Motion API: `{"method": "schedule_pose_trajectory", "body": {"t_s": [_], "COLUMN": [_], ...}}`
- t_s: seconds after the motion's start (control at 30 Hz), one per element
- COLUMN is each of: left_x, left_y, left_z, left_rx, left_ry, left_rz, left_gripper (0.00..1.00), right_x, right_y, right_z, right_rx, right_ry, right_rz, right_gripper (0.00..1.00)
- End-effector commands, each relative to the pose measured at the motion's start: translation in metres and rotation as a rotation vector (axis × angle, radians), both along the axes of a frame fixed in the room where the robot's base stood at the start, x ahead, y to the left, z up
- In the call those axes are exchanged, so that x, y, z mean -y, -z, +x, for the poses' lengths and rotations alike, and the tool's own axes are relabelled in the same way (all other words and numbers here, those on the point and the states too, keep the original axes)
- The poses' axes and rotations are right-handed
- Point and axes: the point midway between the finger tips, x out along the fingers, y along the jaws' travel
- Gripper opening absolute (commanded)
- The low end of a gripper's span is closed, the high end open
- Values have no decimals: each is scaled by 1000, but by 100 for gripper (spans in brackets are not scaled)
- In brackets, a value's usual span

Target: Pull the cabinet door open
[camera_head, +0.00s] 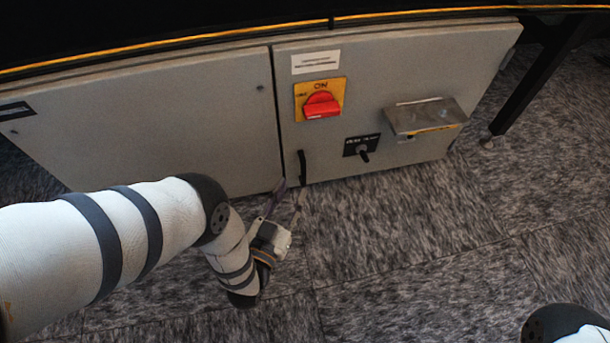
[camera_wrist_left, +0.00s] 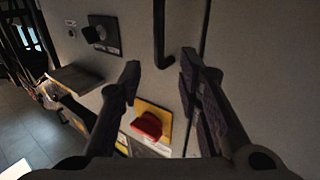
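The grey cabinet door (camera_head: 380,75) on the right half of the cabinet appears shut, flush with the panel to its left. Its handle (camera_head: 302,168) is a thin black upright bar near the door's lower left corner. My left gripper (camera_head: 294,190) is at the handle's lower end, with its fingers pointing at the door. In the left wrist view the gripper (camera_wrist_left: 158,68) is open, and the black handle (camera_wrist_left: 159,35) shows between and just beyond the fingertips. I see no contact with the handle. My right gripper is out of view.
The door carries a red switch (camera_head: 321,104) on a yellow plate, a small black knob (camera_head: 363,153) and a protruding metal box (camera_head: 425,116). The left panel (camera_head: 150,130) is plain grey. A dark support leg (camera_head: 535,90) stands at right. The carpeted floor (camera_head: 420,240) before the door is clear.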

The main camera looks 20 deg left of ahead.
Motion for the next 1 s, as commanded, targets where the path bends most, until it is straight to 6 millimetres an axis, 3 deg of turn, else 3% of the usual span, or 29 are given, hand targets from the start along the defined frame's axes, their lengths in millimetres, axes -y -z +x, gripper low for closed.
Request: {"method": "schedule_pose_trajectory", "body": {"t_s": [0.1, 0.3, 0.63, 0.77, 1.0], "left_x": [0, 0, 0, 0, 0], "left_y": [4, 3, 1, 2, 0], "left_z": [30, 61, 67, 67, 68], "left_rx": [-1, -4, -5, -5, 0], "left_ry": [-1, 0, 0, 0, 0], "left_rz": [0, -1, -1, -1, 0], "left_gripper": [31, 31, 31, 2, 0], "right_x": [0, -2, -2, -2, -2], "right_y": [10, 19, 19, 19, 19], "right_z": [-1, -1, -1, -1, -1], "right_rx": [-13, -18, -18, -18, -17], "right_ry": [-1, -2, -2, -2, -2], "right_rz": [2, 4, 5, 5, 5], "right_gripper": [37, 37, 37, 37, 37]}}
